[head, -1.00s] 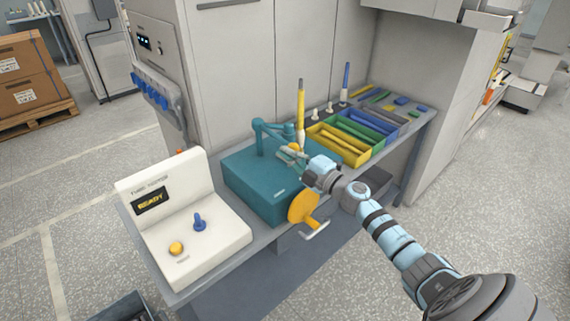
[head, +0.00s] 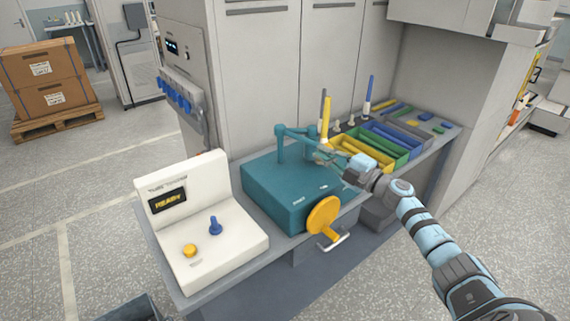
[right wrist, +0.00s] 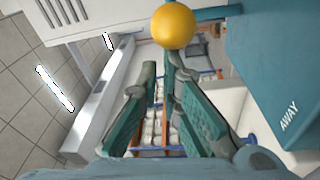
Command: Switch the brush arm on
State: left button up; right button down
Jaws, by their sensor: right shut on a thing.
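The teal machine box (head: 285,195) carries a jointed teal brush arm (head: 298,130) on a post on its top. In the right wrist view, a box face with the word AWAY (right wrist: 288,117) is at the right. My right gripper (head: 327,158) is at the arm's outer end, over the box's far right corner. In the right wrist view its fingers (right wrist: 163,72) are nearly together at the tips, just below a yellow ball knob (right wrist: 173,27). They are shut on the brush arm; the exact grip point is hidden. My left gripper is not in view.
A yellow crank wheel (head: 323,214) is on the box's front. Upright yellow (head: 326,117) and blue spindles and coloured trays (head: 385,145) stand close behind the gripper.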

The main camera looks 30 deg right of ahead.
jog(key=shift+d, duration=0.2)
jog(key=s+p, duration=0.3)
jog(key=s, duration=0.6)
jog(key=shift+s, duration=0.25)
jog(key=shift+d, duration=0.1)
